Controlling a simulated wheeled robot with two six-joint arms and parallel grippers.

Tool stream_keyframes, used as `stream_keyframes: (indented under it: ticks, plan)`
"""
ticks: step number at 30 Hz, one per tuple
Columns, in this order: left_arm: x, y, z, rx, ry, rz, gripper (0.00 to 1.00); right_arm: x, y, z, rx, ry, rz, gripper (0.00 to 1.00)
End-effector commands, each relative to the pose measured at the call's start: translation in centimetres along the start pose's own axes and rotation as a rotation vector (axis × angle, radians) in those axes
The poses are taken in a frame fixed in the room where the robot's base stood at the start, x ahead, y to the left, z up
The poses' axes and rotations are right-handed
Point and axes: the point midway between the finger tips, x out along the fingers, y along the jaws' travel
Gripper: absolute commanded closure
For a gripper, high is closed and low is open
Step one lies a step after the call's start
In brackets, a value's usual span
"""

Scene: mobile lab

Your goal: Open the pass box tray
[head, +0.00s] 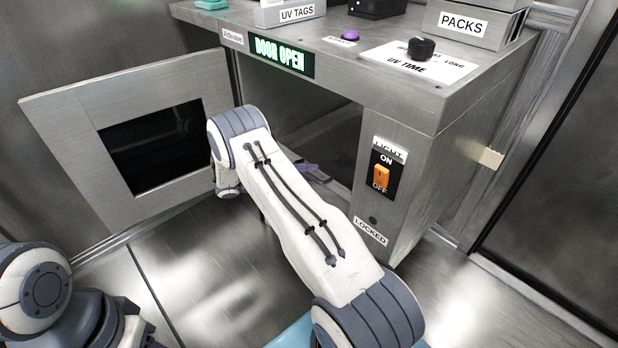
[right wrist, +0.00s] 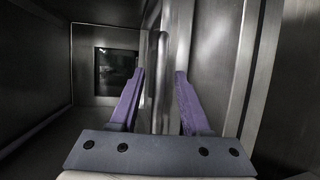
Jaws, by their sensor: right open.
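The pass box (head: 400,130) has its windowed door (head: 60,125) swung out to the left, and its lit sign (head: 281,54) reads DOOR OPEN. My right arm reaches into the opening. The purple fingers of my right gripper (head: 310,172) show low inside, partly hidden by the arm. In the right wrist view the right gripper (right wrist: 160,73) is open, and an upright metal bar (right wrist: 162,45) shows between its fingers; I cannot tell whether they touch it. The bar looks like a handle, but the tray itself is not clearly distinguishable. My left gripper is not in view.
An orange ON/OFF light switch (head: 381,176) and a LOCKED label (head: 370,232) are on the right front panel. A purple button (head: 350,35), a UV TIME dial (head: 421,48) and boxes sit on top. The floor (head: 200,270) before the box looks clear.

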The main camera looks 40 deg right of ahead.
Motion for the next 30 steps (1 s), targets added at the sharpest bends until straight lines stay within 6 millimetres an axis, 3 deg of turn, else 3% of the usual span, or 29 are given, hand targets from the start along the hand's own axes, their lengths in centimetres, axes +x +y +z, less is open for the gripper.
stream_keyframes:
  ticks: [10, 12, 14, 30]
  plan:
    - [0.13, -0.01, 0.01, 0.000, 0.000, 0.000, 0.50, 0.44, 0.06, -0.02, 0.001, 0.001, 0.000, 0.53]
    - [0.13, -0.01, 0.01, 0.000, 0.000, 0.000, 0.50, 0.43, 0.05, -0.02, 0.001, 0.001, 0.000, 0.80]
    - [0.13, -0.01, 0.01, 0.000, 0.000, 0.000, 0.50, 0.42, 0.05, -0.02, 0.001, 0.001, 0.000, 1.00]
    - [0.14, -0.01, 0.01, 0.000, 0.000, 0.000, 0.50, 0.37, 0.02, -0.02, 0.000, 0.001, -0.001, 1.00]
